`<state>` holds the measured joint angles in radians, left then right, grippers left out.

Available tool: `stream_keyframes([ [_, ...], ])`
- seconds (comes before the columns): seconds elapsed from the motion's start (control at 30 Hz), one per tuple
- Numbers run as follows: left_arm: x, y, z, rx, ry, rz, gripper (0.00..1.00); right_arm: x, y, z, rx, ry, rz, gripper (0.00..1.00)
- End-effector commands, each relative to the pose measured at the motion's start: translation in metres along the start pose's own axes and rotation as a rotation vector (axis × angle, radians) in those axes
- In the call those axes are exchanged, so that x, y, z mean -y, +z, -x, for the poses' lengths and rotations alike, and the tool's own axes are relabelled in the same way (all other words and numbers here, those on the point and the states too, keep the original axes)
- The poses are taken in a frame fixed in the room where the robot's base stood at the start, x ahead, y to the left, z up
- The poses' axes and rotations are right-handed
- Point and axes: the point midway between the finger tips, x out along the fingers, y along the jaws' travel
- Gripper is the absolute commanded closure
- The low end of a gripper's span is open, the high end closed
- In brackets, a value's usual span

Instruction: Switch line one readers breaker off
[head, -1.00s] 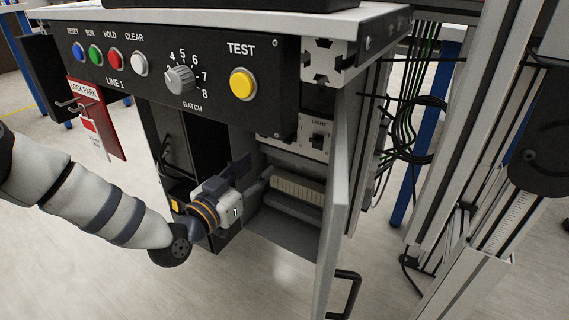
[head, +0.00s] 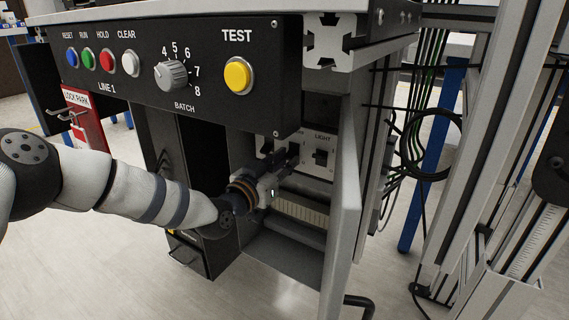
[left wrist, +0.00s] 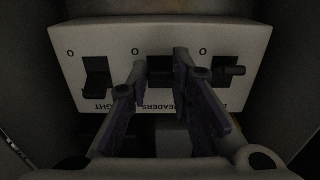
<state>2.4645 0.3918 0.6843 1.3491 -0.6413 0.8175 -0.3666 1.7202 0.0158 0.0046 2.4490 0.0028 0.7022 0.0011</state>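The white breaker panel (head: 307,167) sits inside the open cabinet, and it shows upside down in the left wrist view (left wrist: 105,42). The readers breaker (left wrist: 159,68) is the dark middle switch above the "READERS" label, partly covered by my fingers. The light breaker (left wrist: 96,78) is at its left and a third breaker (left wrist: 229,71) at its right. My left gripper (head: 288,160) reaches into the cabinet at the panel. Its fingers (left wrist: 159,72) are apart, one on each side of the readers breaker; I cannot tell whether they touch it. My right gripper is not in view.
The open cabinet door (head: 343,215) stands close to the right of my gripper. The control box (head: 205,85) with buttons and the batch knob overhangs the opening. A red lock park board (head: 84,121) hangs at the left. Cables (head: 425,110) run at the right.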

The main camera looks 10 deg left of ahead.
Motion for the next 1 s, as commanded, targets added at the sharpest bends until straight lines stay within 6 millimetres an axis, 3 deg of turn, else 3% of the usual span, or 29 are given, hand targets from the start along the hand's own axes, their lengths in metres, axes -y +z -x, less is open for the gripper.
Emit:
stream_keyframes([
  [0.17,0.0,0.001,0.0,-0.001,0.0,0.0,1.0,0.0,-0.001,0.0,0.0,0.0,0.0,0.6],
  [0.37,0.0,0.016,-0.003,-0.136,0.0,0.0,1.0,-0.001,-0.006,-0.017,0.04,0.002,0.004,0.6],
  [0.7,0.0,0.009,-0.003,-0.179,0.0,-0.001,1.0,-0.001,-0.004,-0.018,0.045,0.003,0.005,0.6],
  [0.73,0.0,0.01,-0.003,-0.179,0.0,-0.001,0.73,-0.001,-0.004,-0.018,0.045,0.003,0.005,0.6],
  [0.8,0.0,0.009,-0.003,-0.179,0.0,-0.001,0.6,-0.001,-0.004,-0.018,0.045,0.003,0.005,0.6],
  [1.0,0.0,0.009,-0.003,-0.18,0.0,-0.001,0.6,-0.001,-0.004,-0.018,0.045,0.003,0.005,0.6],
])
